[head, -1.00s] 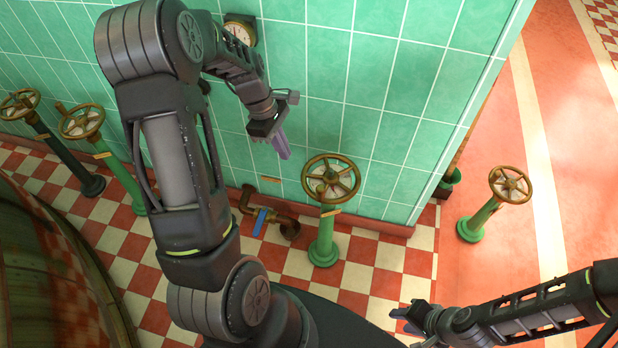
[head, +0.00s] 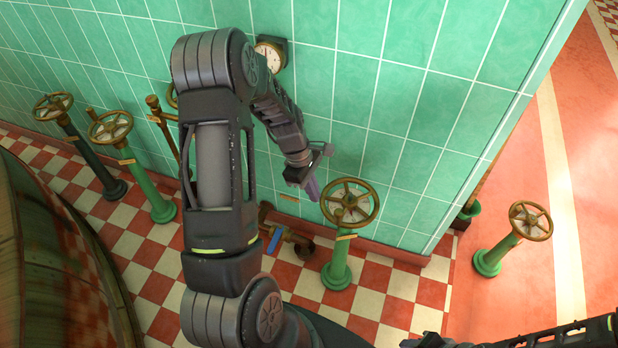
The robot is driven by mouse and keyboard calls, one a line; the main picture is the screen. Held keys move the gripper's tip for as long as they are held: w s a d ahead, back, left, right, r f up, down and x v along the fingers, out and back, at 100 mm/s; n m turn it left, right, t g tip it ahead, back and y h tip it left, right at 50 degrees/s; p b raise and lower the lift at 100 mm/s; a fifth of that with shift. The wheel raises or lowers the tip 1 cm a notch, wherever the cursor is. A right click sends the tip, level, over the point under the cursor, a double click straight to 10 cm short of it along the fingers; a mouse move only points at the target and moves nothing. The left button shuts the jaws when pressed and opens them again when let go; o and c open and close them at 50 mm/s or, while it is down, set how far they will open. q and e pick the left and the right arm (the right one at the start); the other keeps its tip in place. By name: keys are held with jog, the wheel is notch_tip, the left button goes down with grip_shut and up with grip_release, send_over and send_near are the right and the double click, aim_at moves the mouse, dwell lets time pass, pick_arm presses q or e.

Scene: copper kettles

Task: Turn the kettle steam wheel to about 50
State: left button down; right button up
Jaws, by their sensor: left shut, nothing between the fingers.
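Several brass handwheels stand on posts, and I cannot tell from their small tags which is the kettle steam wheel. The one nearest my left gripper is a spoked brass wheel (head: 349,203) on a green post (head: 338,264), close to the tiled wall. My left gripper (head: 314,190) is shut and empty, pointing down just left of that wheel's rim; whether it touches the rim I cannot tell. My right gripper (head: 425,341) is at the bottom edge, partly cut off, and its jaws are unclear.
A round gauge (head: 269,54) is on the green tiled wall (head: 410,110). Other handwheels stand at left (head: 110,127), far left (head: 53,106) and right (head: 531,221). A pipe with a blue lever (head: 275,241) is low by the wall. A large curved vessel (head: 50,260) fills the lower left.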

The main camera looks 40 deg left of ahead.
aim_at(330, 220)
pick_arm(q)
jog(key=d, duration=0.1)
jog(key=d+f+p, duration=0.1)
jog(key=d, duration=0.1)
jog(key=w+d+f, duration=0.1)
jog(key=shift+d+f, duration=0.15)
jog(key=shift+d+n, duration=0.4)
jog(key=shift+d, duration=0.35)
jog(key=shift+a, duration=0.15)
